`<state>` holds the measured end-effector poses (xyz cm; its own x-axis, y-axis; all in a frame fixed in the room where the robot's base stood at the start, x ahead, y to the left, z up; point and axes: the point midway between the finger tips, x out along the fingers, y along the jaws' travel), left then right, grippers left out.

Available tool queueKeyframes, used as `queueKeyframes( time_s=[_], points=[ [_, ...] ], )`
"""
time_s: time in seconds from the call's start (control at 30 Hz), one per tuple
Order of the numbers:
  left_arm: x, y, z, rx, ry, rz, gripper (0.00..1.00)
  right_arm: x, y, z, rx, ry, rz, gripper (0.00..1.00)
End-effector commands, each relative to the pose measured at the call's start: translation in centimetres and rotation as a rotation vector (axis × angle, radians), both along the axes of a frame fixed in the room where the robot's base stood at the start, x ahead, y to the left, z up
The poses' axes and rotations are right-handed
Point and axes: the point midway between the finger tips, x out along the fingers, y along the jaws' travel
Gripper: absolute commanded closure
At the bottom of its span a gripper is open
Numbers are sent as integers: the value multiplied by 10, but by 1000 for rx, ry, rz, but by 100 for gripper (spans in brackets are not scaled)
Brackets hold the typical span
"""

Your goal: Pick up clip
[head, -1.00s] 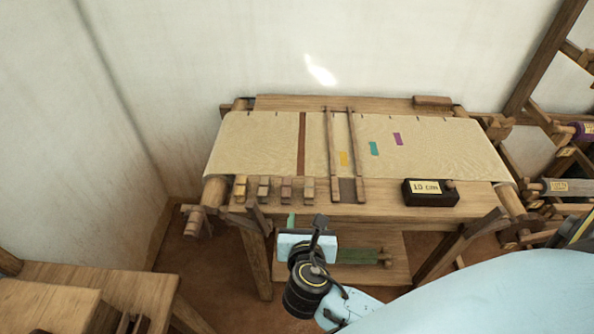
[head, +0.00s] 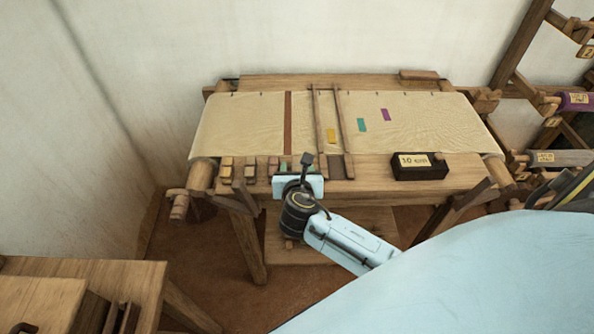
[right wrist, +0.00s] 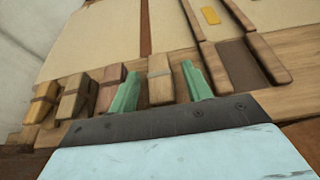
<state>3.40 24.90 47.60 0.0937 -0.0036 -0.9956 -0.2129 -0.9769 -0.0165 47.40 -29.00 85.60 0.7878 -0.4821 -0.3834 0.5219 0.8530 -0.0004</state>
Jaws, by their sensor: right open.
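Several small wooden clips stand in a row along the front edge of the loom table. The rightmost clip (right wrist: 160,80) is pale with a tan band and lies between the green fingers of my right gripper (right wrist: 160,68) in the right wrist view. The fingers are open, with a gap visible on each side of the clip. In the head view my right gripper (head: 297,170) is at the table's front edge and hides most of that clip. A reddish clip (right wrist: 110,86) is just left of the left finger. My left gripper is out of view.
Further clips (head: 226,168) stand to the left. A wooden frame (head: 348,165) lies on the cloth (head: 430,125) just right of my gripper. A black box labelled 10 cm (head: 420,172) sits further right on the loom table (head: 375,180).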

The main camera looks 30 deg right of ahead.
Motion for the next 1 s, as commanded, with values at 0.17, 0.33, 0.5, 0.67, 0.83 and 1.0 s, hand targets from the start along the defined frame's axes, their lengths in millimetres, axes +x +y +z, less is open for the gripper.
queueKeyframes(
  time_s=[0.17,0.33,0.5,0.67,0.83,1.0],
  points=[
    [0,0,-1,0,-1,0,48,4,-2,-1,1,0,0,51],
    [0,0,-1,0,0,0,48,3,-2,-1,0,0,0,59],
    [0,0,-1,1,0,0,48,3,-2,-1,0,0,0,81],
    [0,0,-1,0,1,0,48,3,-2,-1,0,0,0,98],
    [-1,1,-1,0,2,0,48,3,-2,-1,1,0,0,99],
    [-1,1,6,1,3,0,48,4,-2,15,0,-3,1,99]
  ],
)
